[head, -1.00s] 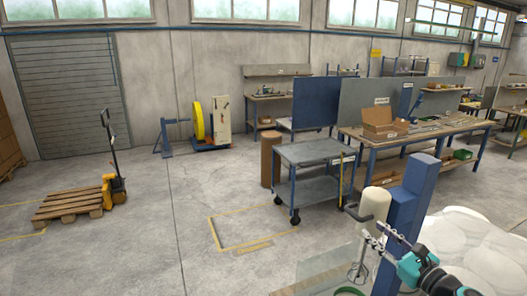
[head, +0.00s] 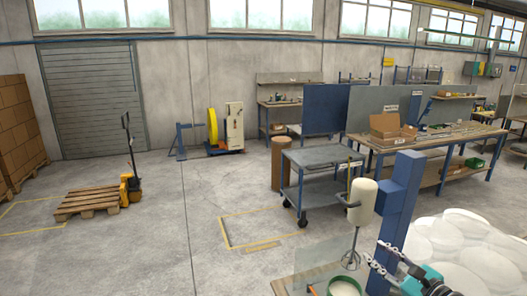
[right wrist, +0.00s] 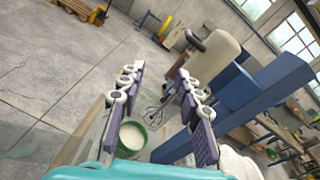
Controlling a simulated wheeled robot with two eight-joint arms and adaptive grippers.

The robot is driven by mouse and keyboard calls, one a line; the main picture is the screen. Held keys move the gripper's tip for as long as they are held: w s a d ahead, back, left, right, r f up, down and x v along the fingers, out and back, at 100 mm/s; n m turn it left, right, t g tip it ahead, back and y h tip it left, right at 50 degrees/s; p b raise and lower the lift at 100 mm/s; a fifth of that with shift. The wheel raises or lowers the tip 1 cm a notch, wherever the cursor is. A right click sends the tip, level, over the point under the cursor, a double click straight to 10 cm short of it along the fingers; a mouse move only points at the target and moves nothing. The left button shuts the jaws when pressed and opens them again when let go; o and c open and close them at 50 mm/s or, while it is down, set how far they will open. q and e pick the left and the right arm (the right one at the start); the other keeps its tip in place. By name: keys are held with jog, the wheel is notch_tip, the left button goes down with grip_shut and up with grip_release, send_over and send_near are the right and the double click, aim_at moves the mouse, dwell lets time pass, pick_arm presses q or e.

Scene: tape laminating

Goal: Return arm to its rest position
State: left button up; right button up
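My right gripper (head: 386,262) shows at the bottom right of the head view, beside the lower part of a blue post. In the right wrist view its two fingers (right wrist: 160,108) stand apart with nothing between their pads, so it is open and empty. Beyond the fingers are a cream mixer head (right wrist: 213,55), a wire whisk (right wrist: 157,115) and a green-rimmed bowl (right wrist: 131,135) with pale contents. In the head view the mixer (head: 362,202) hangs upright with its whisk above the bowl (head: 344,288). My left gripper is not in view.
A blue post (head: 400,195) stands close to my right arm. White rounded sacks (head: 465,250) lie at the right. A grey cart (head: 322,160) and a workbench (head: 440,140) stand behind. A pallet (head: 90,203) with a yellow jack is at the left. The middle floor is open.

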jog(key=s+a+f+n+g+h+b, duration=0.1)
jog(key=s+a+f+n+g+b, duration=0.6)
jog(key=a+f+n, duration=0.6)
jog(key=s+f+n+g+h+b, duration=0.1)
jog(key=s+f+n+h+b, duration=0.2)
jog(key=s+f+n, duration=0.9)
jog(key=shift+s+d+f+n+h, duration=0.4)
jog(key=shift+s+d+n+h, duration=0.1)
jog(key=shift+n+h, duration=0.6)
